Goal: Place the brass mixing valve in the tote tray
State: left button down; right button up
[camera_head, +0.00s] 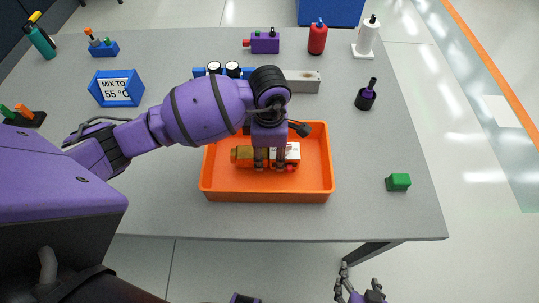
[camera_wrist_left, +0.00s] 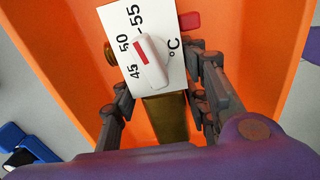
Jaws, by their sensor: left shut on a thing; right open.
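The brass mixing valve (camera_head: 243,155) is inside the orange tote tray (camera_head: 266,196), near its middle, with its white scale plate to the right. In the left wrist view the valve's brass body (camera_wrist_left: 165,115) shows below the white dial plate (camera_wrist_left: 136,40), which has a white knob and a red mark. My left gripper (camera_head: 269,167) reaches down into the tray and is shut on the valve; its fingers also show in the left wrist view (camera_wrist_left: 163,95). Whether the valve touches the tray floor is hard to tell. My right gripper (camera_head: 360,290) is open and empty, below the table's front edge.
A green block (camera_head: 398,182) lies right of the tray. A blue sign (camera_head: 116,88) reads "MIX TO 55 °C". The table's front right is mostly clear.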

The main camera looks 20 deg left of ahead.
pick_arm(q)
jog(key=shift+f, duration=0.8)
jog(key=c, duration=1)
grip_release()
jog(key=shift+f, duration=0.15)
